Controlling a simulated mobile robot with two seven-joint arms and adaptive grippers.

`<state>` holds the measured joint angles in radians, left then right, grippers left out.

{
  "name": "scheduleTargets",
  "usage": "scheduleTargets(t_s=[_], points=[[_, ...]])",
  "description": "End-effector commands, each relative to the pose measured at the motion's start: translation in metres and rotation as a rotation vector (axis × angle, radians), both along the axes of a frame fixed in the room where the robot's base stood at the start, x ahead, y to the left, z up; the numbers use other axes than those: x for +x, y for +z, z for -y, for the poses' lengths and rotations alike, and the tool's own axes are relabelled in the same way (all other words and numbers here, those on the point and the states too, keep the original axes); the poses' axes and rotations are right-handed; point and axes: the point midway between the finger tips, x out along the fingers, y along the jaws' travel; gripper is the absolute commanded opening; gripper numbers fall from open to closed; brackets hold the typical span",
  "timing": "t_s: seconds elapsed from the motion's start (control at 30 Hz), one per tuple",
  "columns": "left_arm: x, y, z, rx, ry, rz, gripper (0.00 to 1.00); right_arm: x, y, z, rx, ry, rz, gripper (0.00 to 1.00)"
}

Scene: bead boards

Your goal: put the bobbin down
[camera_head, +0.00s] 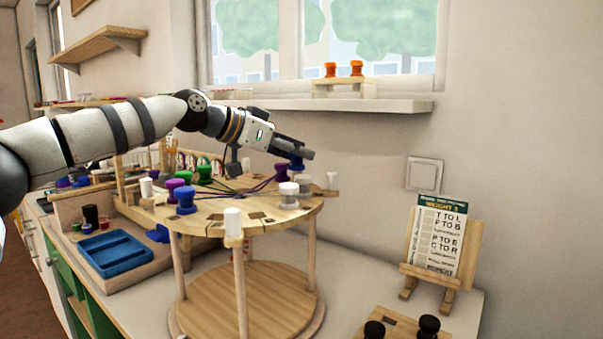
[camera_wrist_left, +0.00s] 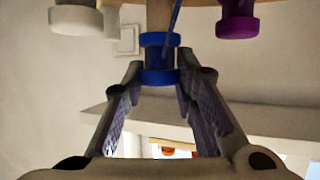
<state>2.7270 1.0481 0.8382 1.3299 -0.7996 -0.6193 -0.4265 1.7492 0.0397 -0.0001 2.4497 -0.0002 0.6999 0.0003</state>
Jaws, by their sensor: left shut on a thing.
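My left gripper (camera_head: 300,152) reaches in from the left above the far right part of the round wooden stand (camera_head: 250,220). It is shut on a blue bobbin (camera_head: 297,164), which also shows between the fingertips in the left wrist view (camera_wrist_left: 158,76). A thread runs from this bobbin. Another blue bobbin (camera_head: 185,200) stands on the left of the round top. White bobbins (camera_head: 289,194) stand just below the held one in the head view. A purple bobbin (camera_wrist_left: 237,24) and a white bobbin (camera_wrist_left: 77,20) flank it in the wrist view. My right gripper is not in view.
More bobbins, such as a green one (camera_head: 204,174), crowd the top's left and far side. A blue tray (camera_head: 115,252) sits at the left. A letter chart (camera_head: 437,236) leans on a stand at right. The window sill (camera_head: 320,105) is behind my arm.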

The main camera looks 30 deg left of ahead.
Motion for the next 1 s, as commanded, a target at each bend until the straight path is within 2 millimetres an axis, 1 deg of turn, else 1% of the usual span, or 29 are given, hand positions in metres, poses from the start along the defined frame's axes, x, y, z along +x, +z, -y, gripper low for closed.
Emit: scheduleTargets(t_s=[0.07,0.2,0.43,0.57,0.6,0.9,0.97,1.0], points=[[0.008,-0.013,0.001,-0.001,0.0,-0.006,0.0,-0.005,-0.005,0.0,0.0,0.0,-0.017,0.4],[0.005,-0.035,0.001,0.0,-0.001,-0.001,0.0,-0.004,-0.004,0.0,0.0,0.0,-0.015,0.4],[0.005,-0.035,0.001,0.0,0.0,0.005,0.0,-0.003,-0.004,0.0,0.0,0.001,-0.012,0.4],[0.005,-0.038,0.001,0.001,-0.001,0.003,0.0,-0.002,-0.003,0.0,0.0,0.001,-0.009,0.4],[0.005,-0.038,0.001,0.001,-0.001,0.003,0.35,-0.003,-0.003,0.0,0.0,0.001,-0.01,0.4],[0.005,-0.038,0.001,0.001,0.0,0.003,0.35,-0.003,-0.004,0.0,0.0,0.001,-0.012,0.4],[0.003,-0.032,-0.001,0.001,0.001,0.005,0.35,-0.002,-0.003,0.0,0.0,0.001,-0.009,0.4],[-0.005,-0.026,-0.004,0.0,0.002,0.01,0.35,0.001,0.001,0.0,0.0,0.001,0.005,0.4]])
